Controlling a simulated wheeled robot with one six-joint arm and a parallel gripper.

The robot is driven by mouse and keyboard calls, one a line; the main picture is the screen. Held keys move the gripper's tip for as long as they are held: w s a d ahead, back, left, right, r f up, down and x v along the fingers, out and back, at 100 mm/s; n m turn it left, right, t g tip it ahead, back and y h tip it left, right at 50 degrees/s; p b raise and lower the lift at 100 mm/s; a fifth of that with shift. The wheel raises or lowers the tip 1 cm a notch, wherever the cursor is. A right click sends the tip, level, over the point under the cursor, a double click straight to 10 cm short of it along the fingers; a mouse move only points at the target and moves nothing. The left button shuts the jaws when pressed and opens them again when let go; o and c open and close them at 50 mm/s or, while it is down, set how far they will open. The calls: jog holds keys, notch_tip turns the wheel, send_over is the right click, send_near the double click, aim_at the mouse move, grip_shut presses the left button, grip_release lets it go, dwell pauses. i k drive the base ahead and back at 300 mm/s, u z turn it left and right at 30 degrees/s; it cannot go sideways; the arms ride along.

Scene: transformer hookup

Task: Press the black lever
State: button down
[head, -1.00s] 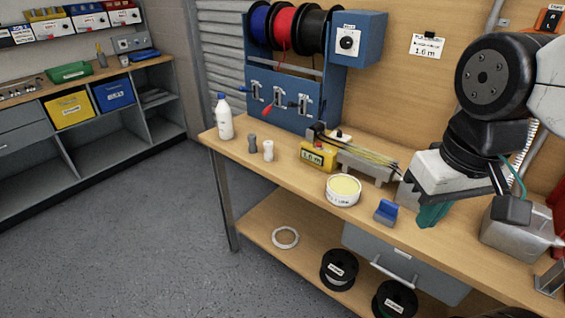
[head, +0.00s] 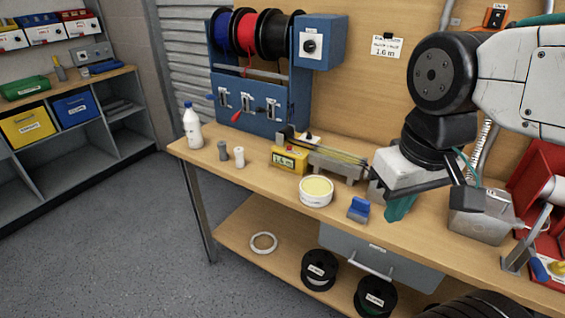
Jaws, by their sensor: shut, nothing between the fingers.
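The black lever (head: 261,110) is the right one of three on the blue wire rack (head: 250,95) at the back left of the bench. The blue lever (head: 211,97) and the red lever (head: 236,116) are to its left. The lever is small here, and its exact tilt is hard to tell. My gripper (head: 398,210) hangs over the bench at right, with teal fingertips partly hidden by the wrist. It is shut and empty, well to the right of the lever and not touching it.
A grey metal box (head: 481,216) is right of my gripper. Spools lie below.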

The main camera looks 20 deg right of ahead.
aim_at(259, 109)
jog(key=u, duration=0.5)
jog(key=k, duration=0.6)
jog(key=u, duration=1)
jog(key=i, duration=1.25)
jog(key=z, duration=1.2)
jog(key=i, duration=0.3)
jog(key=z, duration=0.2)
